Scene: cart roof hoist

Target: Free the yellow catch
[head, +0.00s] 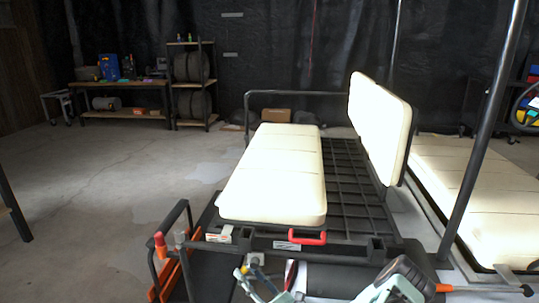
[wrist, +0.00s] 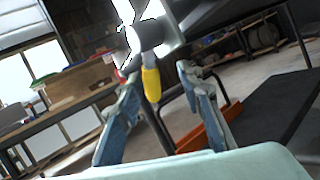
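The yellow catch (wrist: 151,82) shows in the wrist view as a narrow upright tab below a bright metal fitting (wrist: 146,38). My gripper (wrist: 158,80) is open, with one blue-grey finger on each side of the catch in the picture. The catch appears nearer the left finger; I cannot tell whether they touch or how far beyond the fingertips it lies. In the head view part of my arm and gripper shows low in the middle, by the front of the cart (head: 345,246).
A red handle (head: 308,238) sits under the front edge of the cream seat (head: 272,180). An orange-topped lever (head: 160,243) and a black rail stand at left. A dark post (head: 484,130) rises at right. Open concrete floor (head: 110,190) lies to the left.

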